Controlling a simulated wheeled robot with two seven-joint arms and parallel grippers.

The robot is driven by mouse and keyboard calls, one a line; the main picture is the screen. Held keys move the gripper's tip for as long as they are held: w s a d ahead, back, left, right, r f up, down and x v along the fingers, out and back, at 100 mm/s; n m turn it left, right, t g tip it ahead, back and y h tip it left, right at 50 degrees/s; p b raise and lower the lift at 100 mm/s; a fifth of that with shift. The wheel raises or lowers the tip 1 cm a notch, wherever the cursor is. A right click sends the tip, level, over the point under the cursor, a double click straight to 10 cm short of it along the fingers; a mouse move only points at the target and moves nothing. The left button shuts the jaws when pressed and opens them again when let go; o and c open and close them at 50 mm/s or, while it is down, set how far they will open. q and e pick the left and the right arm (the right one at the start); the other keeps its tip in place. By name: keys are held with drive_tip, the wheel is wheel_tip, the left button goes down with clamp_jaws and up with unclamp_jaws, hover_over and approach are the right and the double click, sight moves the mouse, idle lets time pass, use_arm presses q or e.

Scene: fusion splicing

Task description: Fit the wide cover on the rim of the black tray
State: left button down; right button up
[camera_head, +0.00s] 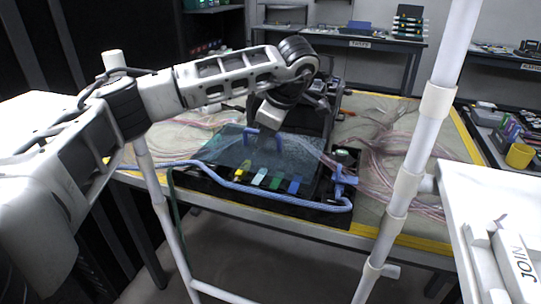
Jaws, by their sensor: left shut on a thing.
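The wide cover (230,151) is a see-through bluish sheet with a blue handle (279,143) on top. It lies over the black tray (205,186) on the table, and coloured tabs show along its near side. I cannot tell whether its edges sit on the tray's rim or just above it. My left gripper (266,134) reaches down from above and is shut on the cover's handle; its fingertips are partly hidden. My right gripper is not in view.
A thick blue cable (235,186) runs along the tray's near edge and up its right side. Pink cables (395,150) lie on the table to the right. A white post (415,150) stands in front. A white surface with a JOIN label (518,262) is at the lower right.

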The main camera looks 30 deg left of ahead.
sight(271, 141)
use_arm(q)
drive_tip(key=w+f, duration=0.1)
drive_tip(key=f, duration=0.1)
drive_tip(key=w+a+f, duration=0.1)
drive_tip(key=w+f, duration=0.1)
drive_tip(key=shift+w+f, duration=0.25)
drive_tip(key=shift+f, duration=1.5)
drive_tip(key=c, duration=1.5)
unclamp_jaws()
drive_tip(key=shift+f, duration=0.15)
drive_tip(key=v, duration=1.2)
drive_tip(key=shift+d, duration=0.1)
